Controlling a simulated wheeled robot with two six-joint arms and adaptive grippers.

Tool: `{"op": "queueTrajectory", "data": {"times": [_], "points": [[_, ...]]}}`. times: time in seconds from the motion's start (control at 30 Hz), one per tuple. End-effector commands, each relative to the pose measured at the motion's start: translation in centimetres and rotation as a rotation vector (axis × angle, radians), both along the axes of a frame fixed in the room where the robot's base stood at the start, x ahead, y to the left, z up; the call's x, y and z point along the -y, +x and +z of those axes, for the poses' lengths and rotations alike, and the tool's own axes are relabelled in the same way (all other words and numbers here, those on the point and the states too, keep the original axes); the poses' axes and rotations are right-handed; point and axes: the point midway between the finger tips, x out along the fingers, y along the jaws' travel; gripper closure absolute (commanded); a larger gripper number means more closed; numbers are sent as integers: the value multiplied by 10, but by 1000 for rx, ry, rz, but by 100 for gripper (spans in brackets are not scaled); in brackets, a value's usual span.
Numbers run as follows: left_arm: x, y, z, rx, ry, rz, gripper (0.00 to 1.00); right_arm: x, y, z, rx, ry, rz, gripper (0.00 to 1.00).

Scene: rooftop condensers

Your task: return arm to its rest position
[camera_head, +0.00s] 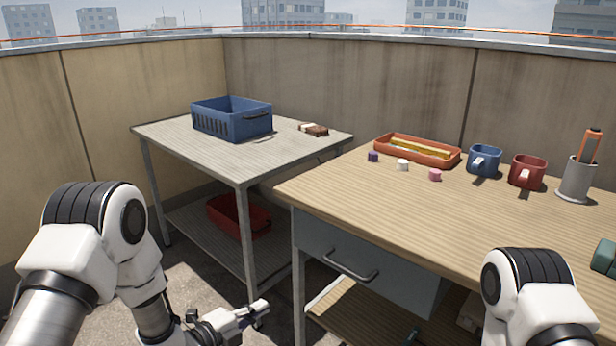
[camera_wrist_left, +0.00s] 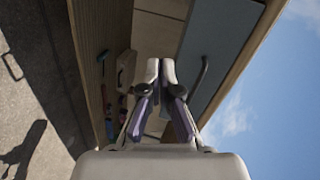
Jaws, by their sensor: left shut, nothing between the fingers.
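My left arm comes in from the left in the head view and bends down to my left gripper (camera_head: 258,307). That gripper is low in front of the workbench, left of its drawer and below the tabletop. In the left wrist view, the fingers of my left gripper (camera_wrist_left: 162,68) are together, with nothing between them. Behind them there are the drawer front (camera_wrist_left: 212,45) and its handle (camera_wrist_left: 199,78). My right arm shows only as a white link at the lower right of the head view. My right gripper is out of view.
A wooden workbench (camera_head: 500,228) with a drawer stands at right, bearing a red tray (camera_head: 379,150), mugs and a pen cup (camera_head: 577,180). A grey table (camera_head: 170,135) holds a blue crate (camera_head: 232,127); a red bin (camera_head: 225,218) sits on its lower shelf.

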Motion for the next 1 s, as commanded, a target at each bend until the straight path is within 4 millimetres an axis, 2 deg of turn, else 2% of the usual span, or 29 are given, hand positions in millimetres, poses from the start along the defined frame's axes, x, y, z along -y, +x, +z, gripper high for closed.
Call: {"op": "queueTrajectory", "data": {"times": [0.03, 0.1, 0.17, 0.2, 0.3, 0.4, 0.5, 0.6, 0.7, 0.73, 0.87, 1.0], "points": [[-5, -24, -40, -132, -4, 46, 100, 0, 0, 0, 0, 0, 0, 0], [-17, -63, -91, -356, -31, 146, 100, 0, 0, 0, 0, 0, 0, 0], [-29, -100, -129, -563, -71, 263, 100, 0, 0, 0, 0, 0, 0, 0], [-37, -128, -151, -699, -102, 352, 100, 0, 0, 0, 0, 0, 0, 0], [-59, -195, -188, -1003, -183, 609, 100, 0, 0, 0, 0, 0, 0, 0], [-78, -256, -206, -1238, -271, 901, 100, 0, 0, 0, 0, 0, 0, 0], [-95, -306, -207, -1401, -379, 1230, 100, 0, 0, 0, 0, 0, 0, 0], [-106, -338, -205, -1476, -502, 1529, 100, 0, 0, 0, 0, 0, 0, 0], [-108, -348, -200, -1490, -648, 1732, 100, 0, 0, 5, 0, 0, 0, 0], [-108, -347, -176, -1490, -642, 1722, 100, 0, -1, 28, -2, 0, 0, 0], [-108, -346, -135, -1489, -640, 1715, 100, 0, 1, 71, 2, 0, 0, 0], [-108, -345, -84, -1488, -640, 1712, 100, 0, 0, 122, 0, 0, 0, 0]]}}
